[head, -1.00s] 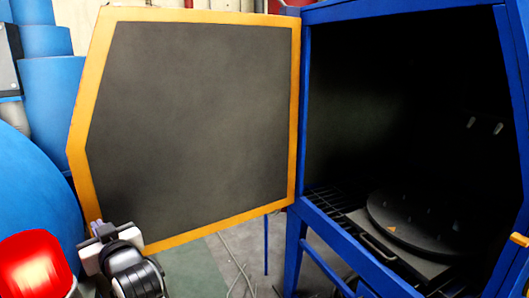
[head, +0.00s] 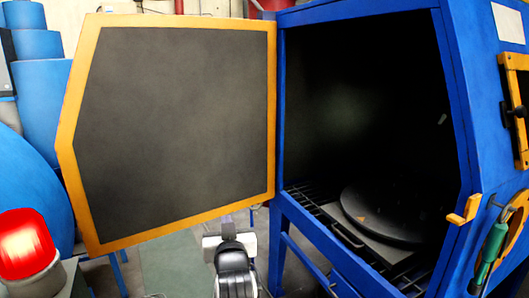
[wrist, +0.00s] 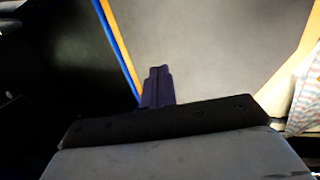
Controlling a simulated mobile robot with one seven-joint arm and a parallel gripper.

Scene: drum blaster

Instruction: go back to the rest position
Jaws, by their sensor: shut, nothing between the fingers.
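My gripper (head: 228,226) is at the bottom middle of the head view, just below the lower edge of the open door and clear of the cabinet. In the wrist view my gripper (wrist: 158,75) shows its dark fingers together, with nothing held. The drum blaster's blue cabinet (head: 457,100) stands on the right. Its door (head: 180,120), a dark panel in a yellow frame, is swung wide open to the left. The door also shows in the wrist view (wrist: 215,40). A round dark turntable (head: 385,212) lies inside the cabinet, on a grated floor.
A red lamp (head: 27,243) stands at the lower left, in front of blue drums (head: 38,60). A yellow latch (head: 464,210) and a green-handled tool (head: 494,242) are on the cabinet's right side. Floor (head: 172,266) shows below the door.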

